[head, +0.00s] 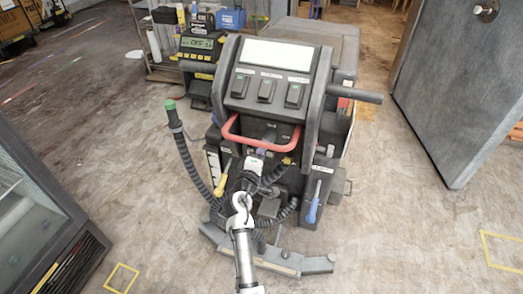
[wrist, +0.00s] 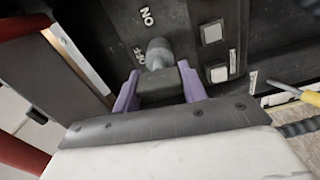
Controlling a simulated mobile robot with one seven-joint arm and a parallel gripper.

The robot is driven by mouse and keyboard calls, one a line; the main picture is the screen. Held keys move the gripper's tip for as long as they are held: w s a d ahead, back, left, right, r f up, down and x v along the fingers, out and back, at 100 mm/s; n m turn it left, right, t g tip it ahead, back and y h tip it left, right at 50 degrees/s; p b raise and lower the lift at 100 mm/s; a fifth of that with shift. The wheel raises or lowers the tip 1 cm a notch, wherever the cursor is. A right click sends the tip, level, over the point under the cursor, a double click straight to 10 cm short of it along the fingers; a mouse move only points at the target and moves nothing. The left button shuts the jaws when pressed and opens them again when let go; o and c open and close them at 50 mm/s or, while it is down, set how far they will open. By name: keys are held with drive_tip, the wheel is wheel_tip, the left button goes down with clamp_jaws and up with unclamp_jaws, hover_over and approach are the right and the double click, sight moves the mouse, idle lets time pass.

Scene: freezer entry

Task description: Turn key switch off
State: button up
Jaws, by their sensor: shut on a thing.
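The key switch (wrist: 158,50) is a small grey rounded knob on the dark front panel of the machine (head: 292,158). White "ON" lettering (wrist: 147,17) and "OFF" lettering (wrist: 139,55) stand beside it in the wrist view. The knob lies nearer the "OFF" lettering, but its exact setting cannot be told. My gripper (wrist: 158,69) has its two purple fingers on either side of the switch and is shut on it. In the head view my gripper (head: 262,152) reaches in below the red handle, and the arm hides part of the panel.
A red looped handle (head: 236,138) curves close around my gripper. A yellow-handled tool (head: 222,180), a blue-handled tool (head: 313,210) and black coiled hoses flank the arm.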

drive_tip(key=shift+n, duration=0.6)
drive_tip(key=shift+f+p, duration=0.1)
drive_tip(key=shift+p, duration=0.2)
drive_tip(key=o, duration=1)
drive_tip(key=shift+s, duration=0.1)
drive_tip(key=b+v, duration=0.3)
drive_tip(key=v, duration=1)
drive_tip(key=shift+s+a, duration=0.15)
drive_tip(key=shift+s, duration=0.15)
drive_tip(key=shift+r, duration=0.2)
